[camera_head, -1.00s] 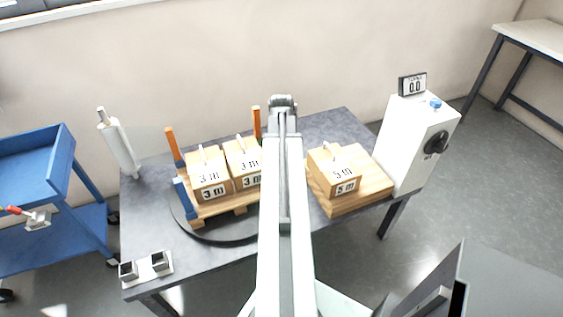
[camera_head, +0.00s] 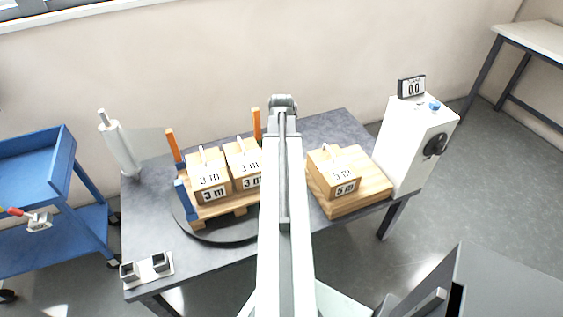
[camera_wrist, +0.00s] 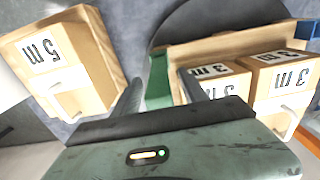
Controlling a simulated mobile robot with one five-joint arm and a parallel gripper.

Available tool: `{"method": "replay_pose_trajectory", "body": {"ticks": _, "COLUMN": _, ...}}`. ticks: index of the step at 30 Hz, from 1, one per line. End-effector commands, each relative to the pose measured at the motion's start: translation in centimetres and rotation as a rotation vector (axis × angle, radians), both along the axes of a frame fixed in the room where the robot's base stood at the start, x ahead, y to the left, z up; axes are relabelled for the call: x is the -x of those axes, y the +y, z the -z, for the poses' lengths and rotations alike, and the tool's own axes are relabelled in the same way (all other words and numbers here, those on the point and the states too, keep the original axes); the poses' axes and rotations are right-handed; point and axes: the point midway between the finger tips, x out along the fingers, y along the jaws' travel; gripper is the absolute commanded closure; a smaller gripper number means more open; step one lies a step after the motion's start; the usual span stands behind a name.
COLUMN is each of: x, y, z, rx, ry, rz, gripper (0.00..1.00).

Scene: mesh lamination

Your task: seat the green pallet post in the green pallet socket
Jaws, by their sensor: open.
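The wooden pallet (camera_head: 241,208) carries boxes marked 3 m. In the wrist view a green upright piece (camera_wrist: 158,80) shows at the pallet's near corner, between my fingers; I cannot tell how much is post and how much is socket. In the head view my arm hides that corner. My gripper (camera_wrist: 160,88) is open, one finger on either side of the green piece in the picture. I cannot tell whether the fingers touch it. The gripper's body hides the lower part of the view.
Orange posts (camera_head: 173,146) stand at the pallet's back corners, a blue one (camera_head: 186,199) at the front left. A box marked 5 m (camera_head: 334,171) sits on a wooden board (camera_head: 375,185) at right. A white control unit (camera_head: 413,145), a white roll (camera_head: 120,148) and a two-socket holder (camera_head: 147,270) stand around.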

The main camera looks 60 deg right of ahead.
Motion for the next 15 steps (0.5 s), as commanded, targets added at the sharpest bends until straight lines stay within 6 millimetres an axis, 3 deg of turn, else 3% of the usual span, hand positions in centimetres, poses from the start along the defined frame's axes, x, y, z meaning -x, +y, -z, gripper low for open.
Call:
{"method": "replay_pose_trajectory", "body": {"ticks": 1, "x": 0.0, "y": 0.0, "z": -1.8, "rx": 0.0, "ry": 0.0, "rz": 0.0, "gripper": 0.49}}
{"method": "replay_pose_trajectory", "body": {"ticks": 7, "x": 0.0, "y": 0.0, "z": -5.5, "rx": 0.0, "ry": 0.0, "rz": 0.001, "gripper": 0.49}}
{"method": "replay_pose_trajectory", "body": {"ticks": 15, "x": 0.0, "y": 0.0, "z": -6.0, "rx": 0.0, "ry": 0.0, "rz": 0.001, "gripper": 0.49}}
